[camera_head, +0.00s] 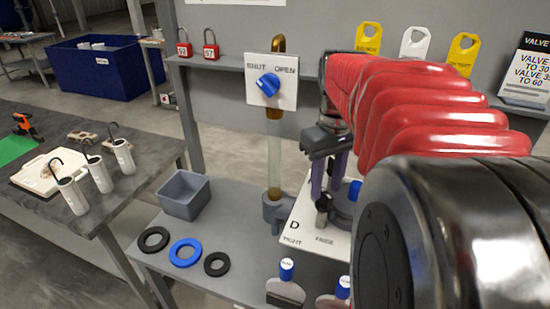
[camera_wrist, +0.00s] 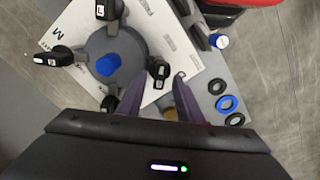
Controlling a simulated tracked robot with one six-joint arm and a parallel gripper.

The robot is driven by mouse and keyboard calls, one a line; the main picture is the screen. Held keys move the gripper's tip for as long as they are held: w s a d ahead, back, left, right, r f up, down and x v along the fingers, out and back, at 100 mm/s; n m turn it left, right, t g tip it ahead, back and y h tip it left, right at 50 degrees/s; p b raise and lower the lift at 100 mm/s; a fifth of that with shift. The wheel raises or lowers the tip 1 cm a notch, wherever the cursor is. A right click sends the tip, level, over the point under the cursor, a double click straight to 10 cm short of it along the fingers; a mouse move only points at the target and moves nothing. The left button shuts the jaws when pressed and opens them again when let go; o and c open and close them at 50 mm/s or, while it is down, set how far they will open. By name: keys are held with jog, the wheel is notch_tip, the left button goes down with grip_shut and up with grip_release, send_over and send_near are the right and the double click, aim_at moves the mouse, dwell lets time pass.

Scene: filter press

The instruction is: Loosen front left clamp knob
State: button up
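The round grey filter housing with a blue centre (camera_wrist: 108,64) sits on a white marked plate (camera_wrist: 66,26) in the wrist view. Several black clamp knobs stand around its rim. One black knob (camera_wrist: 158,70) lies between the tips of my purple fingers (camera_wrist: 160,80); contact cannot be told. In the head view my gripper (camera_head: 325,188) points down, fingers apart, over a black knob (camera_head: 322,204) beside the housing. The plate there (camera_head: 298,230) reads "TIGHT" and "FREE". My red arm hides much of the housing and the other knobs.
A vertical pipe with a blue valve handle (camera_head: 268,84) stands left of my gripper. A grey bin (camera_head: 184,196), black and blue rings (camera_head: 186,252) and blue-capped bottles (camera_head: 286,280) are on the bench. Tags (camera_head: 414,42) hang on the rail behind my arm.

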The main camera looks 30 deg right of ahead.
notch_tip(320, 180, up, 12)
dwell(0.5)
jog(key=shift+f, duration=0.1)
jog(key=m+t+h, duration=0.1)
jog(key=m+t, duration=0.2)
send_near(324, 190)
jog(key=w+a+f, duration=0.4)
jog(key=a, duration=0.1)
jog(key=s+a+f+n+t, duration=0.1)
jog(key=s+a+f+n, duration=0.1)
jog(key=a, duration=0.6)
jog(key=s+a+f+n+t+y, duration=0.1)
jog(key=s+a+f, duration=0.3)
jog(key=a, duration=0.5)
jog(key=shift+n+t, duration=0.3)
jog(key=shift+n, duration=0.3)
